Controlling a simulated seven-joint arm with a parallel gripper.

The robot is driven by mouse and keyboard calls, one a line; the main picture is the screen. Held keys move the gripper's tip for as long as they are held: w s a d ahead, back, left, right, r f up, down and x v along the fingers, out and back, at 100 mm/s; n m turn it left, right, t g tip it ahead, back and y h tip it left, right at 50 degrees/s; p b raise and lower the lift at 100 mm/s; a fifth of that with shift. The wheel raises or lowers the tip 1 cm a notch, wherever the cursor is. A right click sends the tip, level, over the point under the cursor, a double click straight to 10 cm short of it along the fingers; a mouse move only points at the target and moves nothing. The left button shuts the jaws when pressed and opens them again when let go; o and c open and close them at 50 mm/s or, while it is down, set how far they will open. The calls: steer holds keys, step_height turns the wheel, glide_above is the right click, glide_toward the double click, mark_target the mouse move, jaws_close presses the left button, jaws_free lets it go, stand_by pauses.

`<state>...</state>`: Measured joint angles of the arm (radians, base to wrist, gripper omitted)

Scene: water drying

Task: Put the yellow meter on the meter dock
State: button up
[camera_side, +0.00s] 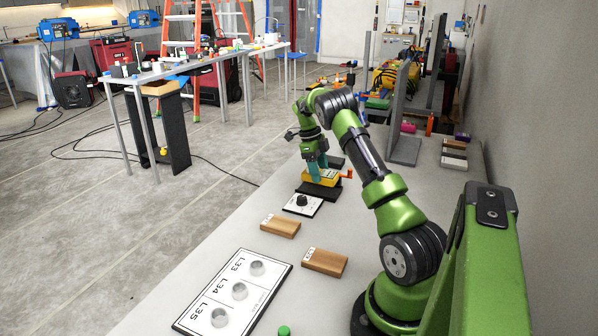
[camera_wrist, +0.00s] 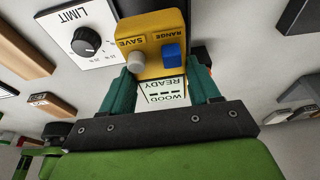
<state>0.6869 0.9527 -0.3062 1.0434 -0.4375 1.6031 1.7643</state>
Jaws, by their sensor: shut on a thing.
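The yellow meter (camera_side: 322,179) is between the teal fingers of my gripper (camera_side: 317,168) in the side view. In the wrist view, the meter (camera_wrist: 150,50) shows a grey SAVE button, a blue RANGE button and a screen reading WOOD READY. My gripper (camera_wrist: 162,85) is shut on its sides. A flat black block (camera_side: 318,193) lies just below the meter in the side view. I cannot tell whether they touch. Another dark block (camera_side: 334,161) lies behind the gripper. Neither is labelled as the dock, so I cannot tell which is.
A white LIMIT panel with a black knob (camera_side: 302,201) lies in front of the meter. Wooden blocks (camera_side: 280,226) (camera_side: 324,262) and a white board with round wells (camera_side: 233,291) are nearer. A grey upright stand (camera_side: 404,150) rises at the right behind. A red-orange piece (camera_side: 348,174) sits beside the meter.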

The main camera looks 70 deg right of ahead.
steer(key=shift+w+d+f, duration=0.1)
steer(key=shift+d+f, duration=0.05)
steer(key=shift+f, duration=1.55)
steer(key=shift+f, duration=0.2)
steer(key=o, duration=1.4)
steer(key=shift+c, duration=0.2)
steer(key=shift+r, duration=0.1)
